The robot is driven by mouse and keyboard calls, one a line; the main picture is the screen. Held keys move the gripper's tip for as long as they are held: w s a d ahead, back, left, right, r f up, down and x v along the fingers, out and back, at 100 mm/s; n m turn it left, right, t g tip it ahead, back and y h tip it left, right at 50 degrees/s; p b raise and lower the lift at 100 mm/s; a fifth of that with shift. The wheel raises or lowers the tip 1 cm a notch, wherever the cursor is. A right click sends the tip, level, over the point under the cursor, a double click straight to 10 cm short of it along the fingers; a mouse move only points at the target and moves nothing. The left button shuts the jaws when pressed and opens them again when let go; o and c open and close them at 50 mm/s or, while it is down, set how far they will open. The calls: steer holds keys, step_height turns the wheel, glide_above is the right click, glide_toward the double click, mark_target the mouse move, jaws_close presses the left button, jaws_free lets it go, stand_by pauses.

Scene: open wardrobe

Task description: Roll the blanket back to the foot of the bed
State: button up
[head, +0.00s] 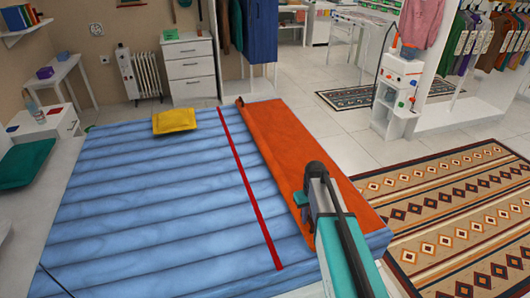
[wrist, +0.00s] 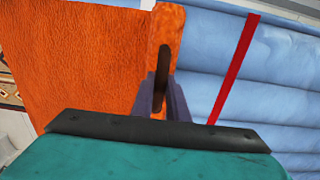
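The orange blanket (head: 290,150) lies across the right end of the bed (head: 150,210). Its left edge is raised in a narrow roll or fold, seen at the top middle of the wrist view (wrist: 166,22). The flat part of the blanket fills the left of the wrist view (wrist: 75,65). My gripper (wrist: 162,68) is at this raised edge. Its fingers look close together with orange cloth around them, so it appears shut on the edge. In the head view my arm hides the fingertips and part of the near blanket.
A red stripe (head: 250,190) crosses the blue ribbed bedding left of the blanket. A yellow cushion (head: 174,120) lies near the far bed edge. Patterned rug (head: 450,220) and open floor lie to the right. A white drawer unit (head: 190,68) stands behind.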

stand_by(0.4)
steer(key=shift+w+d+p, duration=0.1)
steer(key=shift+w+d, duration=0.3)
steer(key=shift+d, duration=0.9)
steer(key=shift+w+d+p, duration=0.15)
steer(key=shift+w+d, duration=0.3)
steer(key=shift+d, duration=0.8)
steer(key=shift+w+d+p, duration=0.1)
steer(key=shift+w+d, duration=0.3)
steer(key=shift+d, duration=0.9)
steer(key=shift+w+d+p, duration=0.1)
steer(key=shift+w+d, duration=0.3)
steer(key=shift+d, duration=0.85)
steer(key=shift+w+d+p, duration=0.15)
steer(key=shift+w+d, duration=0.3)
steer(key=shift+d, duration=0.85)
steer(key=shift+w+d+p, duration=0.1)
steer(key=shift+w+d, duration=0.3)
steer(key=shift+d, duration=0.85)
steer(key=shift+w+d, duration=0.4)
steer(key=shift+d, duration=0.85)
steer(key=shift+w+d, duration=0.45)
steer(key=shift+d, duration=0.85)
steer(key=shift+w+d, duration=0.4)
steer(key=shift+d, duration=0.85)
